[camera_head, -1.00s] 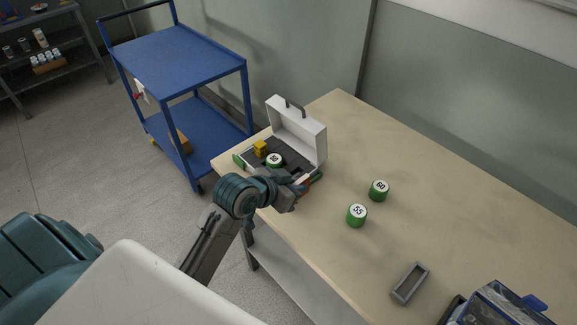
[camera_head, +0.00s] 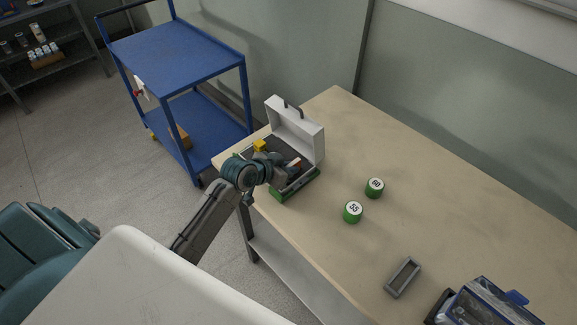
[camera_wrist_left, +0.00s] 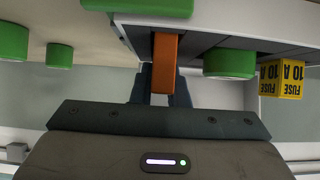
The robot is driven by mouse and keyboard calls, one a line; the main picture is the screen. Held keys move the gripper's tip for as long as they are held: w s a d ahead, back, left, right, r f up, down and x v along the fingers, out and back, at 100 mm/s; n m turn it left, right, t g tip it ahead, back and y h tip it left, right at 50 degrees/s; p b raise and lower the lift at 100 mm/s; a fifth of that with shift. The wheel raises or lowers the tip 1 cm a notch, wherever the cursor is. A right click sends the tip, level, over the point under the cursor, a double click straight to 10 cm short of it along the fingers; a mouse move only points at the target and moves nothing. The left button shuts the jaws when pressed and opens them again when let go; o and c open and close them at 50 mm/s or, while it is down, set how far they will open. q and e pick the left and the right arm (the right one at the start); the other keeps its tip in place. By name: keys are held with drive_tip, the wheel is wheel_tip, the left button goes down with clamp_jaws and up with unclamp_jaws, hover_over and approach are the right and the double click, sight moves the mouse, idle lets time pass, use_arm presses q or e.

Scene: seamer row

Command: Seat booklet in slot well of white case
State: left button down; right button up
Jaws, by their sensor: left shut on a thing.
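The white case (camera_head: 300,132) stands open at the table's left end, its lid up and its dark insert partly covered by my left arm. My left gripper (camera_head: 288,168) is over the case's near right part. In the left wrist view, my left gripper (camera_wrist_left: 160,92) is shut on an orange booklet (camera_wrist_left: 165,62), seen edge-on against the dark insert. A small orange-red patch of the booklet (camera_head: 296,162) shows by the fingers in the head view. Whether it is in the slot well is hidden. My right gripper is not in view.
In the case are a yellow fuse cube (camera_head: 260,145) and a green cylinder (camera_wrist_left: 228,64). Green cans marked 60 (camera_head: 375,187) and 55 (camera_head: 353,212), a grey tray (camera_head: 390,288) and a blue-lidded box (camera_head: 490,305) stand to the right. A blue cart (camera_head: 180,62) is beyond the table.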

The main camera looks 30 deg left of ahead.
use_arm(q)
drive_tip(key=c, duration=1.4)
unclamp_jaws()
drive_tip(key=shift+f, duration=0.1)
drive_tip(key=shift+s+a+r, duration=0.1)
drive_tip(key=shift+s+r, duration=0.1)
drive_tip(key=b+v, duration=0.1)
drive_tip(key=v, duration=1)
drive_tip(key=shift+s+r+b, duration=0.2)
drive_tip(key=shift+b, duration=0.2)
drive_tip(key=shift+a, duration=0.1)
